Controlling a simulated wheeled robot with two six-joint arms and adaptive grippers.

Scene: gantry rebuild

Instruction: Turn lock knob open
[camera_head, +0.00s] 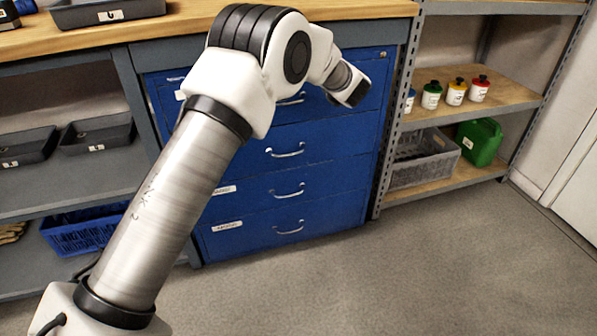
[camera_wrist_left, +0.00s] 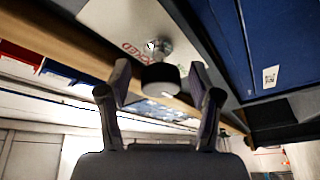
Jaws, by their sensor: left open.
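In the left wrist view a short black knob (camera_wrist_left: 160,78) stands out from a light panel (camera_wrist_left: 112,22). A silver round fitting (camera_wrist_left: 155,47) is beside it, along with red lettering that seems to read "LOCKED" (camera_wrist_left: 138,52). My left gripper (camera_wrist_left: 161,82) is open, with one fingertip on each side of the knob and a narrow gap at both sides. In the head view my left arm reaches to the top right of the blue drawer cabinet (camera_head: 290,160). Its fingers and the knob cannot be made out there. My right gripper is in neither view.
A wooden worktop (camera_head: 150,32) lies above the cabinet. At the right, a shelf rack (camera_head: 480,102) holds several small bottles, a grey crate (camera_head: 425,158) and a green canister (camera_head: 480,142). Trays and a blue basket (camera_head: 85,232) are at the left. The floor (camera_head: 400,280) in front is clear.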

